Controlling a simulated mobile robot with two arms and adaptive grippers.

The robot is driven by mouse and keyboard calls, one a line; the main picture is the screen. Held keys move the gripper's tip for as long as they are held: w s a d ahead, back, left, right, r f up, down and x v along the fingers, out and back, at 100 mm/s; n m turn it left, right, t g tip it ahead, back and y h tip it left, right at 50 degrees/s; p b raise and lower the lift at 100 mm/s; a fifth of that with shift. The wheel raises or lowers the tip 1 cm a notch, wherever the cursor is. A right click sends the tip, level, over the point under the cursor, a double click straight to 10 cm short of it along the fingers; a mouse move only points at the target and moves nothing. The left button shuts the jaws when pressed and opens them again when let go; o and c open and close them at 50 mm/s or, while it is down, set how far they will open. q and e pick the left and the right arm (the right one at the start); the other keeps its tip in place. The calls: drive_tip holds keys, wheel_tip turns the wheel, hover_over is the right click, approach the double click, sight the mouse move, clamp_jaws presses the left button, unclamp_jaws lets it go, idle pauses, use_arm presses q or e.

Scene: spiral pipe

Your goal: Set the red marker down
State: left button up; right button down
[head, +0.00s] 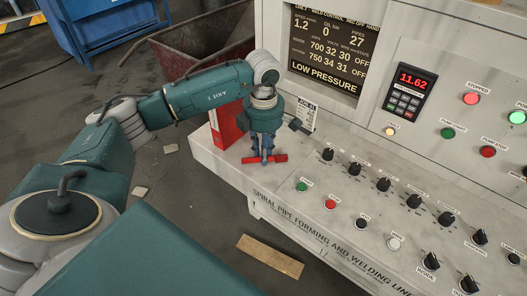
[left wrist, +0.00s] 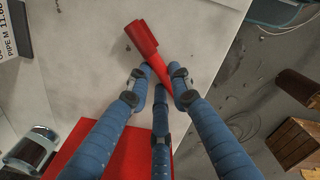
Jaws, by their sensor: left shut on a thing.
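The red marker (head: 279,158) lies about level, crosswise between the fingertips of my left gripper (head: 264,158), at the left end of the grey console. In the left wrist view the marker (left wrist: 143,37) has a thick end toward the top, and its thinner part passes between the blue fingers of the left gripper (left wrist: 160,78). The left gripper is shut on the marker, pointing down. The marker is low over the console top (left wrist: 85,70); I cannot tell whether it touches. My right gripper is out of view.
A red binder (head: 226,126) stands just left of the gripper, and a small white card (head: 306,113) stands behind it. Knobs and buttons (head: 328,154) begin to the right. The console's front edge (head: 230,172) is close. A board (head: 270,256) lies on the floor.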

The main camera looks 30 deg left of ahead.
use_arm(q)
drive_tip(key=o, duration=0.9)
drive_tip(key=shift+f, duration=0.1)
drive_tip(key=shift+r, duration=0.6)
wheel_tip(320, 180, up, 11)
drive_tip(key=b, duration=0.2)
